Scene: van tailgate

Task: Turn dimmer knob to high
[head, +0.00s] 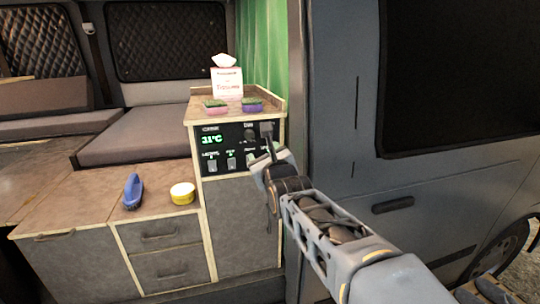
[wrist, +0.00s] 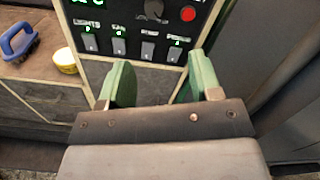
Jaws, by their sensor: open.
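A round dark knob (wrist: 153,10) shows at the top of the wrist view, left of a red button (wrist: 188,14). In the head view the knob (head: 249,134) is small and its pointer setting cannot be read. In the head view my gripper (head: 270,148) covers the panel's right side.
Two sponges (head: 216,106) (head: 252,104) and a tissue box (head: 227,83) stand on the cabinet top. A blue-handled brush (head: 133,190) and a yellow tub (head: 182,193) sit on the lower counter. The grey van door (head: 345,160) is close on the right.

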